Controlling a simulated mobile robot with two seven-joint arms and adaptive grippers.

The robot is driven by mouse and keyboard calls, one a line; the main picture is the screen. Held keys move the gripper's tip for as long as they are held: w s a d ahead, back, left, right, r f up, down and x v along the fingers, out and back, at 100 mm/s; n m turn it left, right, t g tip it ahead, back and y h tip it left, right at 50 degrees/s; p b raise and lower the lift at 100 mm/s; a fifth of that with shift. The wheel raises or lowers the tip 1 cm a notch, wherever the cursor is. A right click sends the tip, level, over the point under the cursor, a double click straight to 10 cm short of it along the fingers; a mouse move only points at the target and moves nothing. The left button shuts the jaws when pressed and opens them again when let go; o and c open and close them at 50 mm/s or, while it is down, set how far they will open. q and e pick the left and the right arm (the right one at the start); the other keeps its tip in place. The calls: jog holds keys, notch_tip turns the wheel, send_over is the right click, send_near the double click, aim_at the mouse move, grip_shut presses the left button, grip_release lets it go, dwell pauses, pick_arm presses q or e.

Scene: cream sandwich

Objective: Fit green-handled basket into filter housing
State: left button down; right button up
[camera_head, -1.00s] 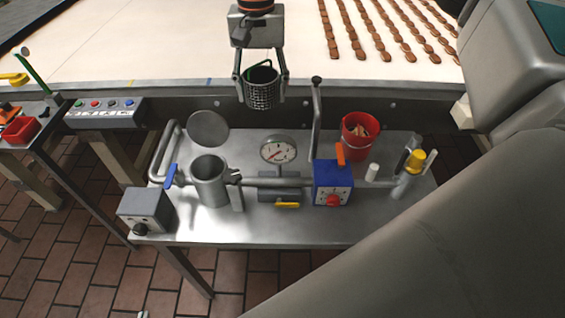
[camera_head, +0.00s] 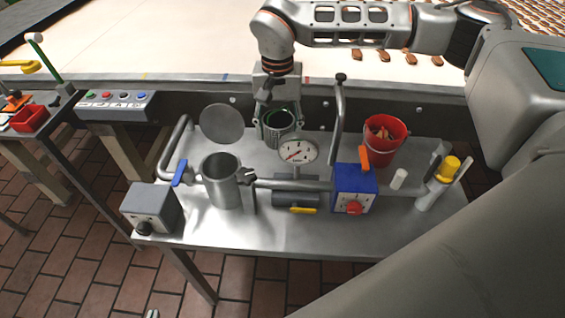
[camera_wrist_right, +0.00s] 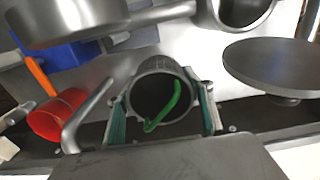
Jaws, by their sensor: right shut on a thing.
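The dark mesh basket (camera_head: 278,130) with its green handle is between the two fingers of my right gripper (camera_head: 277,122), which is shut on it. It hangs behind the pressure gauge, at the back of the metal table. In the right wrist view the basket (camera_wrist_right: 158,92) shows its open mouth and green handle (camera_wrist_right: 172,105). The filter housing (camera_head: 222,185) is an open upright steel cylinder to the front left of the basket, apart from it. Its round lid (camera_head: 222,124) stands open behind it. The housing's mouth also shows in the right wrist view (camera_wrist_right: 238,22). My left gripper is not in view.
The gauge (camera_head: 297,152) stands just in front of the basket. A bent pipe (camera_head: 339,115), a blue box (camera_head: 352,185) and a red bucket (camera_head: 383,140) are to the right. A blue-handled valve (camera_head: 181,173) and grey box (camera_head: 150,205) are left of the housing.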

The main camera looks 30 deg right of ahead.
notch_tip(320, 180, down, 12)
dwell(0.5)
jog(key=o, duration=1.2)
jog(key=shift+f, duration=0.15)
jog(key=shift+c, duration=0.2)
